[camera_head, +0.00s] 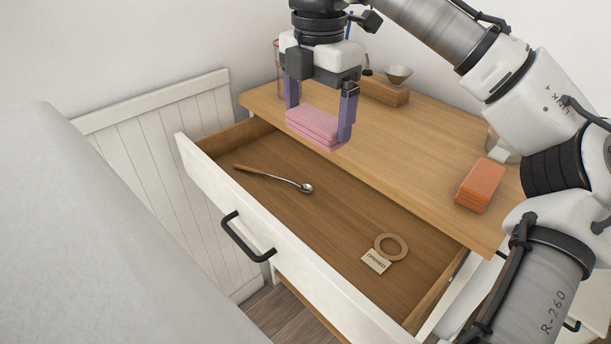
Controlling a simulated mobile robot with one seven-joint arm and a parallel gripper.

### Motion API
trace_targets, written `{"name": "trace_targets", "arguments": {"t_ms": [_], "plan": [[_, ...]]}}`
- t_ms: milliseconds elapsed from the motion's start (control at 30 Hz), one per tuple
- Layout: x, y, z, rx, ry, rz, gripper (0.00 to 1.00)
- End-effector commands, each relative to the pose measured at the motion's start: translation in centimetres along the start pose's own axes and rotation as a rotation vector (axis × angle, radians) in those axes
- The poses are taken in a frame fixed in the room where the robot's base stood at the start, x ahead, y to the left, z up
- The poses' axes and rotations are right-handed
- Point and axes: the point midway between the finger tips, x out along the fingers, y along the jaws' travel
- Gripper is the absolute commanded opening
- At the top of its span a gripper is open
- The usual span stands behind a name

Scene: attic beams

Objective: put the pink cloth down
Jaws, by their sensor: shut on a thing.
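The pink cloth (313,128) is a folded, layered block held between the two purple fingers of my gripper (319,120). My gripper is shut on it and points down. In the picture the cloth overlaps the back part of the open drawer (300,222) and the front edge of the wooden top (400,150). It looks held up in the air; its exact height cannot be told from this one view. The cloth's far side is hidden.
In the drawer lie a spoon (275,179) with a wooden handle, a wooden ring (391,246) and a small labelled tag (375,261). An orange folded block (480,185) sits on the top's right. A wooden box (385,91) and small bowl (398,75) stand behind.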

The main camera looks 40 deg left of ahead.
Motion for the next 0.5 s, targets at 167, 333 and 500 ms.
{"name": "trace_targets", "arguments": {"t_ms": [167, 333, 500], "plan": [[5.0, -0.1, 0.0, 0.003, 0.000, -0.004, 0.68], [9.6, -0.1, 0.0, 0.004, 0.000, -0.003, 0.68], [12.8, -0.1, 0.0, 0.004, 0.000, -0.002, 0.68]]}}
